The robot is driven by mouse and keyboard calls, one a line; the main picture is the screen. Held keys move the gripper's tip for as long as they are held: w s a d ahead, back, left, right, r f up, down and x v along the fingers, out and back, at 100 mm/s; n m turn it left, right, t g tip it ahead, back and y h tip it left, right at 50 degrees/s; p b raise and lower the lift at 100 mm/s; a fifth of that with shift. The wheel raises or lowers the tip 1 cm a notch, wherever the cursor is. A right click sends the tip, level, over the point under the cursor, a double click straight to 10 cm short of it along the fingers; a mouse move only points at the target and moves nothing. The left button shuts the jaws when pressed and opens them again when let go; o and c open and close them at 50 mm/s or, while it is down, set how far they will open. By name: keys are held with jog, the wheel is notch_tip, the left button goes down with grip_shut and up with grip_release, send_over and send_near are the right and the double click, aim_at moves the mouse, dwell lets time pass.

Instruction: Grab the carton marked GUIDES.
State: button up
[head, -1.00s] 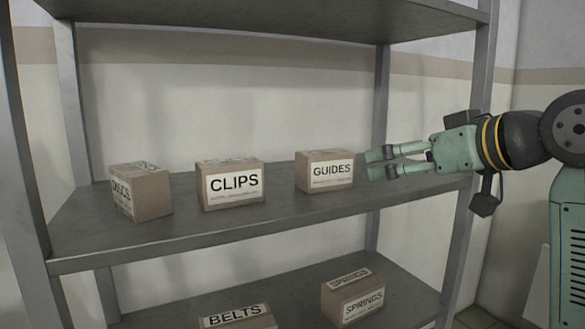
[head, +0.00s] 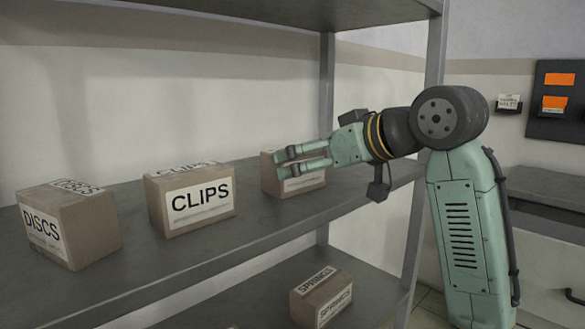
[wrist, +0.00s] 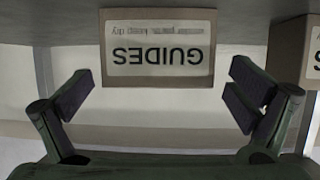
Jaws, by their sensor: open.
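The GUIDES carton (head: 268,183) is a brown box with a white label. It stands on the middle shelf, to the right of the CLIPS carton. In the head view my gripper (head: 277,164) is in front of it and hides most of its front. In the wrist view the GUIDES carton (wrist: 158,48) appears upside down at the top, centred between the fingers. My gripper (wrist: 160,103) is open and empty there, with its fingers spread wider than the carton. The carton lies beyond the fingertips, not between them.
The CLIPS carton (head: 190,200) and DISCS carton (head: 68,225) stand on the same shelf (head: 150,262) to the left. The SPRINGS carton (head: 320,297) is on the lower shelf. A shelf post (head: 427,130) rises behind my arm.

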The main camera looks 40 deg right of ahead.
aim_at(270, 183)
jog(key=x, duration=0.3)
jog(key=p+x, duration=0.1)
jog(key=x, duration=0.1)
jog(key=shift+w+f, duration=0.2)
jog(key=shift+f, duration=0.35)
jog(key=c, duration=1)
